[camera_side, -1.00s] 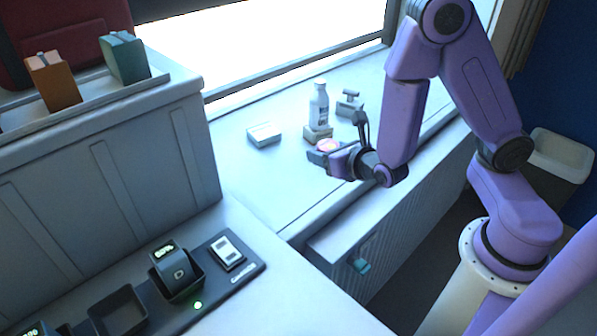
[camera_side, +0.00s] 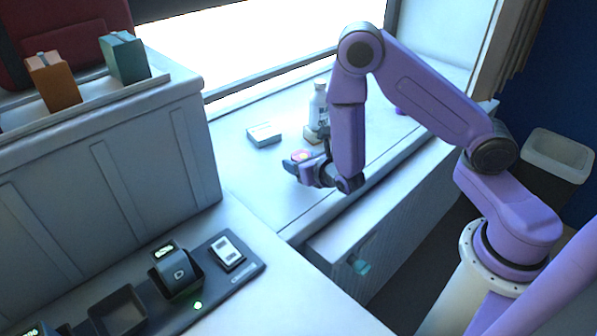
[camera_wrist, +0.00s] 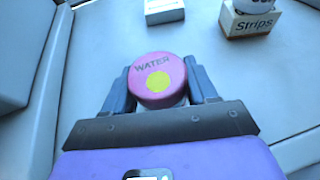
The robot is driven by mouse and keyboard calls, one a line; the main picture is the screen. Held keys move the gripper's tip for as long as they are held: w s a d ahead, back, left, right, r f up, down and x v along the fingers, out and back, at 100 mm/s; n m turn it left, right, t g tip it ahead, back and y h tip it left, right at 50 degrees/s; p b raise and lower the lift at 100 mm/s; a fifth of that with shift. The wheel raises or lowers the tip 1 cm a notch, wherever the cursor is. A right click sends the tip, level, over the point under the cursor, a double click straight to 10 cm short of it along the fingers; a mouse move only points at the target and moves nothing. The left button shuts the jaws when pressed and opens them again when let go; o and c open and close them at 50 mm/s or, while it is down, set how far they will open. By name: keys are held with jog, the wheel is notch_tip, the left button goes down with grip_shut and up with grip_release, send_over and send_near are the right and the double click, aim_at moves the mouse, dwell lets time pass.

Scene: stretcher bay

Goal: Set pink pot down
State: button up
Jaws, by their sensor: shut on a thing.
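The pink pot (camera_wrist: 158,78) has a round pink lid marked "WATER" with a yellow dot. My gripper (camera_wrist: 160,90) is shut on it, one finger on each side. In the side view the pot (camera_side: 301,156) is in my gripper (camera_side: 303,165) over the front part of the white counter (camera_side: 262,172). The lower part of the pot is hidden by the fingers, and I cannot tell whether its base touches the counter.
A white bottle (camera_side: 318,105) stands on a small "Strips" box (camera_wrist: 245,22) behind the gripper. A flat white box (camera_side: 264,134) lies to its left. The counter left of my gripper is clear. A charging dock (camera_side: 215,283) sits on the nearer surface.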

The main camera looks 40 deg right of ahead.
jog(key=shift+w+f, duration=0.2)
jog(key=shift+f, duration=0.05)
jog(key=shift+w+f, duration=0.15)
jog(key=shift+f, duration=1.5)
jog(key=shift+f, duration=0.1)
jog(key=o, duration=1.1)
jog(key=shift+c, duration=0.2)
